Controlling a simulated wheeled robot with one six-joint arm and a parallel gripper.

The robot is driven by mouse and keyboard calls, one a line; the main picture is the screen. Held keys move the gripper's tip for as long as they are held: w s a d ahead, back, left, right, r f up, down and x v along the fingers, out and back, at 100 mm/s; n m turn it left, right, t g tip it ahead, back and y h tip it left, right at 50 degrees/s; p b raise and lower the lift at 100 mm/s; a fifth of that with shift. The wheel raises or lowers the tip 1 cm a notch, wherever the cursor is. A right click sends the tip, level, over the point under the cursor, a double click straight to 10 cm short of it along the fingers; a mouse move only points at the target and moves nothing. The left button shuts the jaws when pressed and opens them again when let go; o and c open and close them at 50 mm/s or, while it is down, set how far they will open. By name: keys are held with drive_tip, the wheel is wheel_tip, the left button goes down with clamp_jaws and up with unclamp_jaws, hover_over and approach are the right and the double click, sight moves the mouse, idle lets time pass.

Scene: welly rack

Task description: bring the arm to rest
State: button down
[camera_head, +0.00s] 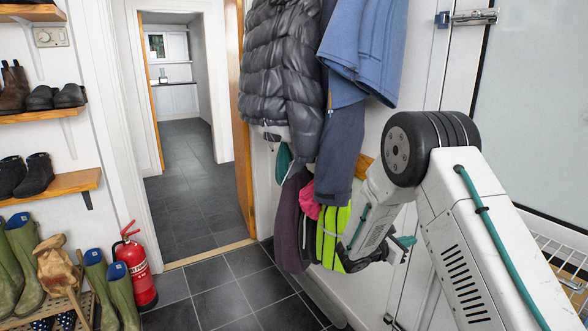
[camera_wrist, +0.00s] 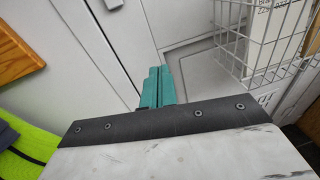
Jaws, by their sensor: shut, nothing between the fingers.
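My gripper (camera_wrist: 157,86) has teal fingers that are closed together with nothing between them in the wrist view. In the head view my gripper (camera_head: 405,243) shows at the end of my white arm, on the right, its fingertips small and partly hidden. It is in front of the white door and wall, beside the hanging clothes. My arm is bent, with its black joint high and the forearm sloping down to the left.
A yellow-green garment (camera_head: 331,236) and a blue coat (camera_head: 362,50) hang close by my arm. A wire basket (camera_wrist: 268,40) is to the right. Wellies (camera_head: 122,292) and a red fire extinguisher (camera_head: 135,268) stand at left. The tiled floor (camera_head: 225,290) in the middle is clear.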

drive_tip(key=s+a+r+m+g+y, duration=0.1)
drive_tip(key=s+r+m+g+y, duration=0.35)
drive_tip(key=s, duration=0.65)
drive_tip(key=s+r+m+g+y, duration=0.2)
drive_tip(key=s+r+m+g, duration=0.3)
drive_tip(key=s+m, duration=0.5)
drive_tip(key=s+a+r+m+t+y, duration=0.1)
drive_tip(key=s+a+r+m+y, duration=0.1)
drive_tip(key=s, duration=0.6)
drive_tip(key=s+a+r+m+t+y, duration=0.2)
drive_tip(key=s+a+r+y, duration=0.2)
drive_tip(key=s+a+r, duration=0.1)
drive_tip(key=s+a+r+m+t+y, duration=0.2)
drive_tip(key=s+a+r+y, duration=0.1)
drive_tip(key=s, duration=0.7)
wheel_tip(320, 180, up, 2)
drive_tip(key=shift+s+a+r+m, duration=0.1)
drive_tip(key=shift+s+a+m, duration=0.25)
drive_tip(key=shift+a, duration=0.5)
